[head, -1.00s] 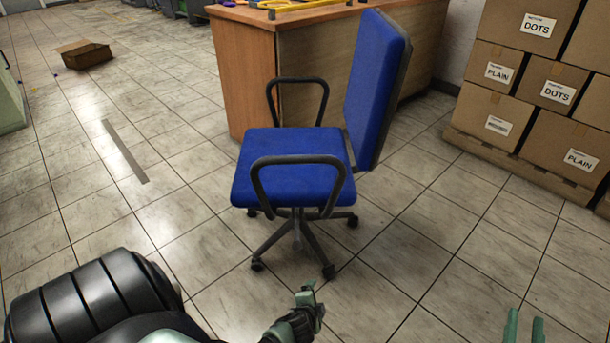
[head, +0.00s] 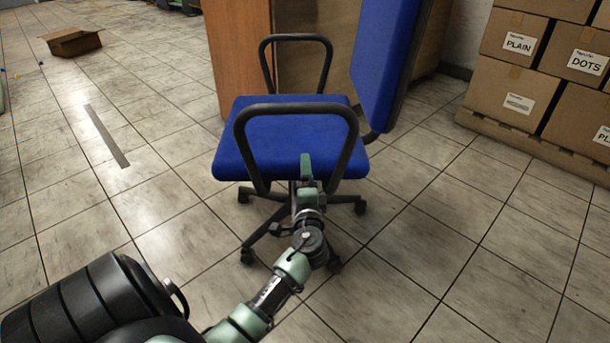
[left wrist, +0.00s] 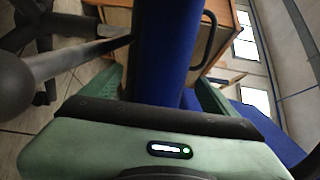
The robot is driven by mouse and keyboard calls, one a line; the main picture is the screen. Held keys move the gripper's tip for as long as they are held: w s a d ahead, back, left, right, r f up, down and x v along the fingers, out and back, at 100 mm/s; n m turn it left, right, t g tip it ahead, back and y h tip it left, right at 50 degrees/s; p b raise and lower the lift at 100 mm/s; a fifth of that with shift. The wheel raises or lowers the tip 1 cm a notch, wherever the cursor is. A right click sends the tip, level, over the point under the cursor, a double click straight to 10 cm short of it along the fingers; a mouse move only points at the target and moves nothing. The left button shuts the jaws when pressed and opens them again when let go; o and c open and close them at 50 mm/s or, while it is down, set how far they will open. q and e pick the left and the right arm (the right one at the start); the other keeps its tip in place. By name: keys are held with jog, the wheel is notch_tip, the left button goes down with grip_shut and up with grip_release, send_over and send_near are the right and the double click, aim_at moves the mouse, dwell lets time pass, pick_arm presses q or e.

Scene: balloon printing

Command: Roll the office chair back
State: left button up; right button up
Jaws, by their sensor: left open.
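The blue office chair (head: 285,160) stands upright on its wheeled base, with its backrest (head: 383,60) at the right and black loop armrests at the near and far sides. My left gripper (head: 305,165) is at the near edge of the seat, inside the outline of the near armrest (head: 243,150). In the left wrist view the gripper's fingers (left wrist: 165,90) are spread, with a dark bar and the blue seat (left wrist: 183,50) showing between them. Whether they touch the chair cannot be told. My right gripper is out of view.
A wooden desk (head: 238,50) stands just behind the chair. Stacked cartons (head: 510,75) on a pallet stand at the right. An open cardboard box (head: 72,42) lies far left. Tiled floor is clear left of the chair and between chair and cartons.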

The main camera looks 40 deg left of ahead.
pick_arm(q)
jog(key=b+x, duration=0.2)
jog(key=x, duration=0.4)
jog(key=shift+b+x, duration=0.4)
jog(key=shift+x, duration=0.5)
jog(key=shift+d, duration=0.1)
jog(key=c, duration=1.9)
grip_shut()
